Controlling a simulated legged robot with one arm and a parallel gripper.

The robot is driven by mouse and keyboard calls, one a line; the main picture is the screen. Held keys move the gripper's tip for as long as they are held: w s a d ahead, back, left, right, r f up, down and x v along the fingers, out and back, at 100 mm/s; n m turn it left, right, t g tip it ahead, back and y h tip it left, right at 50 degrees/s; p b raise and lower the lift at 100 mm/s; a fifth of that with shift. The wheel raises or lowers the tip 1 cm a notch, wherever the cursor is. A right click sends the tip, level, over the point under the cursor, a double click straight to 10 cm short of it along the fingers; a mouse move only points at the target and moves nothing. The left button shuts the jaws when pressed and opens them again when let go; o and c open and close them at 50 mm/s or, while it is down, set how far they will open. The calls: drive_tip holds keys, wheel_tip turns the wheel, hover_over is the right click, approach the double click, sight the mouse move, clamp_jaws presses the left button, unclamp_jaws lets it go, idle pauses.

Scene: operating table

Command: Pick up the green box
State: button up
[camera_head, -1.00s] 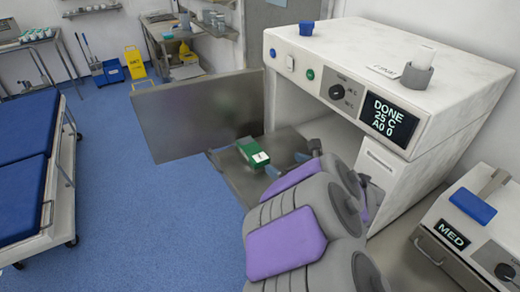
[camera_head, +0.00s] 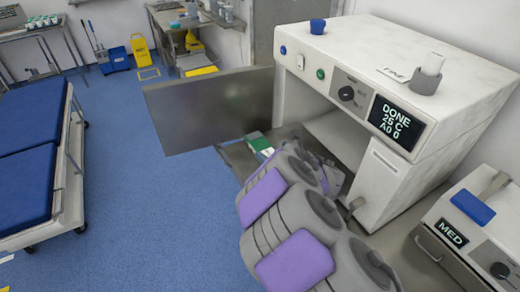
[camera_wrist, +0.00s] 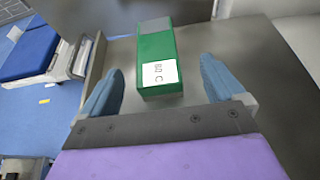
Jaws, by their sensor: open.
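The green box (camera_wrist: 161,52) has a white label with dark markings and lies on a grey metal tray surface (camera_wrist: 245,65). In the wrist view it is ahead of my gripper (camera_wrist: 163,88), between the lines of the two blue fingers, with its near end close to or between the fingertips. The fingers are spread and do not touch it. In the head view only part of the green box (camera_head: 259,143) shows, on the tray (camera_head: 233,156) in front of the open machine. My arm hides the rest of it and my gripper there.
A white machine (camera_head: 431,141) reading DONE stands open, with its metal door (camera_head: 208,112) swung out to the left. A second unit marked MED (camera_head: 452,234) is at the lower right. A blue-padded bed (camera_head: 35,150) stands left. Blue floor between is clear.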

sight(262, 146)
drive_tip(key=shift+x, duration=0.85)
drive_tip(key=shift+w+a+f, duration=0.15)
drive_tip(key=shift+w+f, duration=0.05)
drive_tip(key=shift+w, duration=0.2)
drive_tip(key=shift+s+a+b+x, duration=0.15)
drive_tip(key=shift+b+x, duration=0.1)
drive_tip(key=shift+x, duration=0.6)
drive_tip(key=shift+s+a+b+x, duration=0.1)
drive_tip(key=shift+a+b+x, duration=0.1)
drive_tip(key=shift+x, duration=0.7)
drive_tip(key=shift+a+b+x, duration=0.1)
drive_tip(key=shift+b+x, duration=0.15)
drive_tip(key=shift+x, duration=0.6)
drive_tip(key=shift+d, duration=0.1)
drive_tip(key=shift+d, duration=0.1)
drive_tip(key=shift+c, duration=1.3)
drive_tip(key=c, duration=1)
drive_tip(key=shift+r, duration=0.15)
